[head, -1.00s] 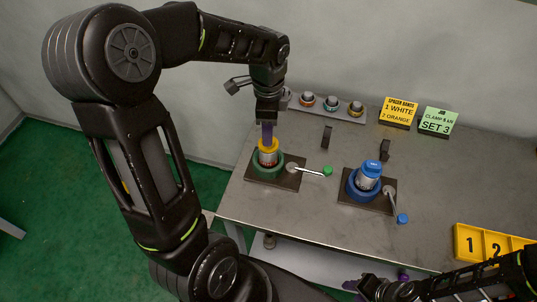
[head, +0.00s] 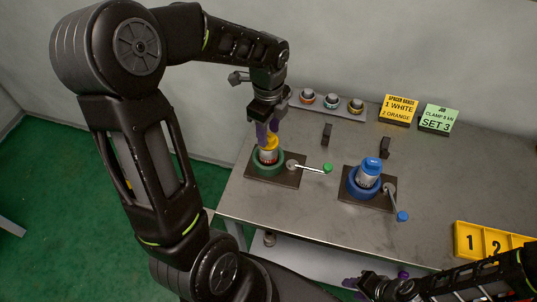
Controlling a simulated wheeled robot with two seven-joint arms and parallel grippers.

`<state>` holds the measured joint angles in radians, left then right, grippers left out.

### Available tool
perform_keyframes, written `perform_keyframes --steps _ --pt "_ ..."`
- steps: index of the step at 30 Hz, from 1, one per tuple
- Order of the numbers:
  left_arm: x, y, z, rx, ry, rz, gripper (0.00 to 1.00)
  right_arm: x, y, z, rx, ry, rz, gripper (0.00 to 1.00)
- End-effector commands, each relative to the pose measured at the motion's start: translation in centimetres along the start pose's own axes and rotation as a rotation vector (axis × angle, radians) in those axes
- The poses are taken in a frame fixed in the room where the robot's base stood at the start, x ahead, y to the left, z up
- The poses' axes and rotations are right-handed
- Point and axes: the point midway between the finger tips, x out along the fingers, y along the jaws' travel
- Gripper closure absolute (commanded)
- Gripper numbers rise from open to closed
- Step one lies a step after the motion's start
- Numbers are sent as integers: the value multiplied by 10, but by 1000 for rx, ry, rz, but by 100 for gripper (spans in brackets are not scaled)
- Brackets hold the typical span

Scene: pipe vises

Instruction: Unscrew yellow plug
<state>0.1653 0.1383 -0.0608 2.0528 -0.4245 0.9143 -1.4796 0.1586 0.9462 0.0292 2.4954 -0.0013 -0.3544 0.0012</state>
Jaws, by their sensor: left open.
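The yellow plug (head: 271,143) sits on top of a pipe (head: 267,156) held upright in the green vise (head: 256,168) at the left of the bench. My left gripper (head: 268,137) points down over it, open, with its purple fingers at the plug; one finger partly covers it. Whether the fingers touch the plug cannot be told. My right gripper (head: 376,280) is low at the bottom edge, away from the vises, with its purple fingers apart and nothing seen between them.
A blue vise (head: 351,184) holds a pipe with a blue plug (head: 372,166) to the right. Lever handles with green (head: 327,169) and blue (head: 402,216) knobs stick out. A rack (head: 343,112), two signs and a yellow numbered tray (head: 464,255) stand on the bench (head: 300,225).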

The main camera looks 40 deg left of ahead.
Motion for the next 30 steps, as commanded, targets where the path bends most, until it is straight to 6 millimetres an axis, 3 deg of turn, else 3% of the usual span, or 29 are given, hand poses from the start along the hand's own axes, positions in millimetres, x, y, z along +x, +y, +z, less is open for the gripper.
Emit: perform_keyframes --steps 17,30 --pt "3 0 0 -1 0 0 60 1 0 0 0 0 0 64" --pt "3 0 0 -1 0 0 96 1 0 0 0 0 0 64"
